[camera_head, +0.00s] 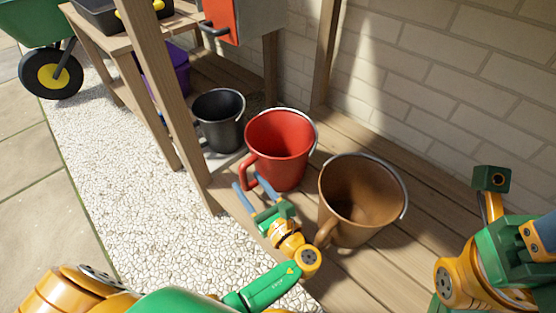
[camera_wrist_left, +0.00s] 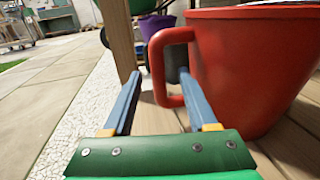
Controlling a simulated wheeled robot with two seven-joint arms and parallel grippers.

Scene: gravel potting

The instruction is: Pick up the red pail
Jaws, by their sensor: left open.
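The red pail (camera_head: 278,150) stands upright on the wooden deck in the middle of the head view, with a side handle toward the lower left. It fills the right of the left wrist view (camera_wrist_left: 245,70), where its C-shaped handle (camera_wrist_left: 157,62) shows plainly. My left gripper (camera_head: 249,184) is open beside the handle. In the left wrist view its two blue fingers (camera_wrist_left: 160,78) lie on either side of the handle's upright part; whether they touch it I cannot tell. My right arm shows at the right edge of the head view, but its fingers do not show.
A brown pail (camera_head: 345,235) stands close to the right of the red one. A dark grey pail (camera_head: 221,130) stands behind to the left, near a wooden post (camera_head: 165,110). A purple container (camera_head: 178,68) is farther back. A brick wall (camera_head: 440,80) bounds the deck; white gravel lies left.

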